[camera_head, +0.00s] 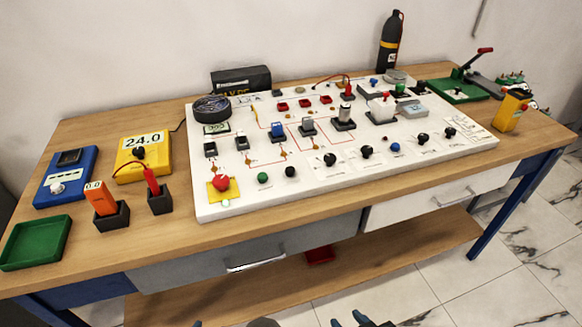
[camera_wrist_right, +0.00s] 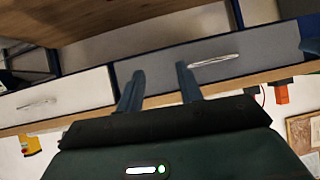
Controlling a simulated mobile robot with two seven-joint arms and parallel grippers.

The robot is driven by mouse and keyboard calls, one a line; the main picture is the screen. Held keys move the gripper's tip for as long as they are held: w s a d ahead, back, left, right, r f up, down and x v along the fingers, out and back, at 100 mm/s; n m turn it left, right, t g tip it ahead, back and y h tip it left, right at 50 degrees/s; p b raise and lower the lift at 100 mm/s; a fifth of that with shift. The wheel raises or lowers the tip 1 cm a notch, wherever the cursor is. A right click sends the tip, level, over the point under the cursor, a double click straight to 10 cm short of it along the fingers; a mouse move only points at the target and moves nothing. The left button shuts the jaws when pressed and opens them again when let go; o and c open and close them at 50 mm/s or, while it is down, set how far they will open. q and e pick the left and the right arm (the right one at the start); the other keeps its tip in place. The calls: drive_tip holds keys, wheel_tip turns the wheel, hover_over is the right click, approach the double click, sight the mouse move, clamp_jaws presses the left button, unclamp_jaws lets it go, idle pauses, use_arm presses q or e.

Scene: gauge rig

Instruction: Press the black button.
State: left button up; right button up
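The black button (camera_head: 289,171) is a small round knob on the front left part of the white panel (camera_head: 330,179), just right of a green button (camera_head: 263,177). A red mushroom button (camera_head: 221,182) on a yellow plate is further left. Nothing touches the black button. My right gripper (camera_head: 347,319) shows only its blue fingertips at the bottom edge, well in front of and below the panel. In the right wrist view its two fingers (camera_wrist_right: 159,78) stand apart with nothing between them. A small blue tip at the bottom left may be my left gripper (camera_head: 197,323); its opening cannot be told.
The panel lies on a wooden table (camera_head: 90,262) with drawers (camera_head: 250,250) below the front edge. Black rotary knobs (camera_head: 330,159) sit right of the button. Two probe holders (camera_head: 112,216) and a green tray (camera_head: 36,243) stand left. Space above the panel's front is clear.

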drive_tip(key=shift+w+r, duration=0.1)
drive_tip(key=shift+w, duration=0.15)
